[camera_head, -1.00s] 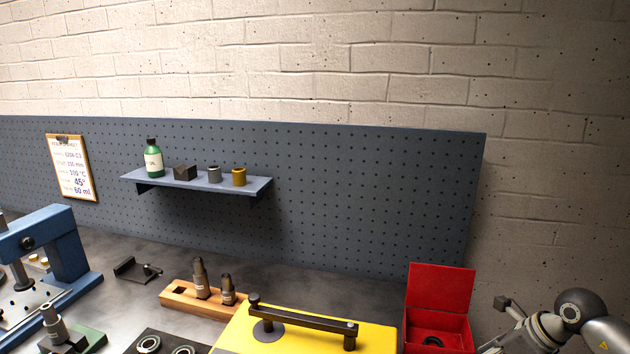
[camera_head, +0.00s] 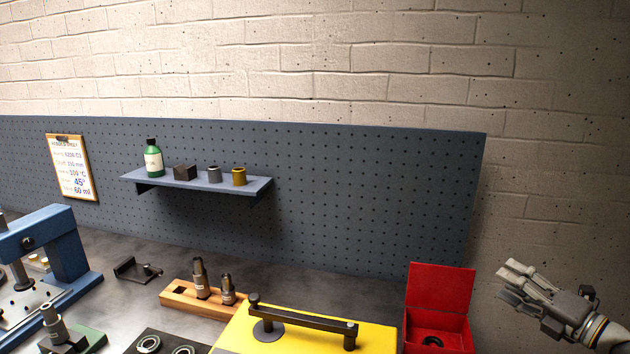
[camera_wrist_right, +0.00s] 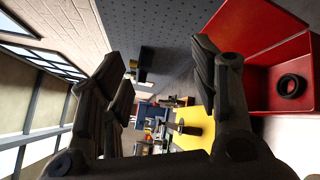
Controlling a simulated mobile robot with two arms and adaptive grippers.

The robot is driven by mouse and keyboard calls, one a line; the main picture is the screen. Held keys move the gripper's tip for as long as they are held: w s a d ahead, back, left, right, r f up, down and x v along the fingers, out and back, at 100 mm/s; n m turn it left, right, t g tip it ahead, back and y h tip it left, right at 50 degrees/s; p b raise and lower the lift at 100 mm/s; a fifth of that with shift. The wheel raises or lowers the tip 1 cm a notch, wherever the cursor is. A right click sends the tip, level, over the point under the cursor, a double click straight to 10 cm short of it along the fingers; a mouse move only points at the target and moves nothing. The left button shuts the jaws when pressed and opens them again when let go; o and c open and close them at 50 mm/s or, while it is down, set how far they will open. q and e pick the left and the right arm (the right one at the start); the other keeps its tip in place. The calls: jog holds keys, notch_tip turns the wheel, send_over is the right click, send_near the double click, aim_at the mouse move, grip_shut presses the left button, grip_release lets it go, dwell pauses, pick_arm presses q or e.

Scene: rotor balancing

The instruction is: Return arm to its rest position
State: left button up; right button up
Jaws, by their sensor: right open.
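My right gripper (camera_head: 514,287) is at the right edge of the head view, to the right of the red box and apart from it. Its fingers point left, and nothing is between them. In the right wrist view the two fingers (camera_wrist_right: 163,88) stand wide apart and empty. The open red box (camera_head: 439,283) stands at the bench's right end with a black ring (camera_head: 433,341) inside. The red box (camera_wrist_right: 262,90) also shows at the right of the wrist view. My left gripper is in neither view.
A yellow case (camera_head: 385,339) with a black handle lies left of the red box. A wooden block (camera_head: 177,299) holds two dark tools. A blue press (camera_head: 62,243) stands at far left. A shelf (camera_head: 258,185) with small items hangs on the pegboard (camera_head: 370,200). Space around the right gripper looks free.

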jog(key=w+d+m+t+h, duration=0.2)
jog(key=d+m+h, duration=1.2)
jog(key=m, duration=0.7)
jog(key=s+a+f+m+g+y, duration=0.1)
jog(key=s+f+m+g, duration=0.3)
jog(key=f, duration=1.4)
jog(key=s+a+f+g, duration=0.1)
jog(key=s+f+g, duration=0.35)
jog(key=f, duration=1.35)
jog(key=s+a+f+g+y, duration=0.1)
jog(key=s+a+f+g, duration=0.1)
jog(key=s+a+f, duration=0.65)
jog(key=s+a+f+g+y, duration=0.1)
jog(key=s+a+f, duration=0.2)
jog(key=s+f, duration=0.95)
jog(key=s+a+f+g, duration=0.1)
jog(key=s+a+f, duration=0.3)
jog(key=s, duration=0.5)
jog(key=s+a+f+m+g+y+b, duration=0.1)
jog(key=s+a+f, duration=0.3)
jog(key=s+a, duration=0.4)
jog(key=s+a+f+g+y, duration=0.1)
jog(key=s+a+f+g, duration=0.2)
jog(key=s, duration=0.7)
jog(key=a+f, duration=0.2)
jog(key=a, duration=0.1)
jog(key=shift+b, duration=0.35)
